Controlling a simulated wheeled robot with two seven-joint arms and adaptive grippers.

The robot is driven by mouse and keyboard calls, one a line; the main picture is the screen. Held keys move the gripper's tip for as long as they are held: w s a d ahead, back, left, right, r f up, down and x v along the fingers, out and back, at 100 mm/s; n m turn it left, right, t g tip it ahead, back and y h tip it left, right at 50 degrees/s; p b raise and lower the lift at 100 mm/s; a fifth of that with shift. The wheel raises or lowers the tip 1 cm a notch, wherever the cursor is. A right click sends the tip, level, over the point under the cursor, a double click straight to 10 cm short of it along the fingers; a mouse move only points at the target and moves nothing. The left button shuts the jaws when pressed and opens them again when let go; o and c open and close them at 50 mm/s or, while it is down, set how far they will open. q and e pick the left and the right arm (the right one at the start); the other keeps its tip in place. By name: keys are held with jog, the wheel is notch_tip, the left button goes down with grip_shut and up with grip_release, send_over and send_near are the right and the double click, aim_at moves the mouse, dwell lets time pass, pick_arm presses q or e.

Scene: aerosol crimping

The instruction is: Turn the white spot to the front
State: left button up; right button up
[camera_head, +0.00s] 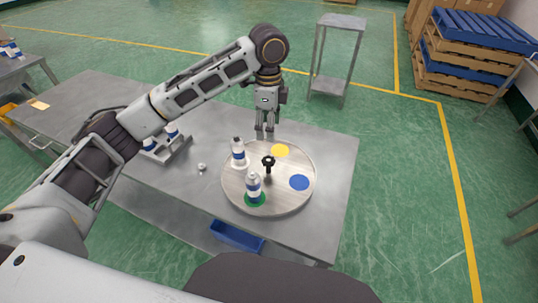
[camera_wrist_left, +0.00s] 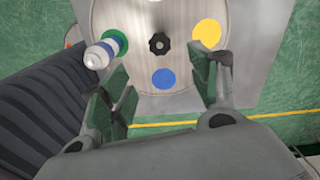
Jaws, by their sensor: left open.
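A round turntable (camera_head: 284,203) with a black centre knob (camera_head: 268,163) sits on the steel table. Its yellow spot (camera_head: 280,150) is at the back, the blue spot (camera_head: 299,183) at the right and the green spot (camera_head: 249,203) at the front. A white-and-blue bottle (camera_head: 253,185) stands on the green spot. Another bottle (camera_head: 238,152) stands at the left on a pale patch, seemingly the white spot, mostly hidden. My left gripper (camera_head: 265,126) points down, open and empty, near the back rim. The left wrist view shows its spread fingers (camera_wrist_left: 162,75) and the blue spot (camera_wrist_left: 164,78) between them.
A metal rack (camera_head: 170,148) with blue-and-white bottles and a small silvery piece (camera_head: 202,167) are left of the turntable on the table (camera_head: 325,150). A blue bin (camera_head: 237,235) is below the front edge. A side stand (camera_head: 342,22) and stacked pallets (camera_head: 470,60) are behind.

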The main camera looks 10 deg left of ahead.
aim_at(268, 160)
pick_arm(q)
jog(key=shift+f+p, duration=0.4)
jog(key=shift+f, duration=6.5)
grip_shut()
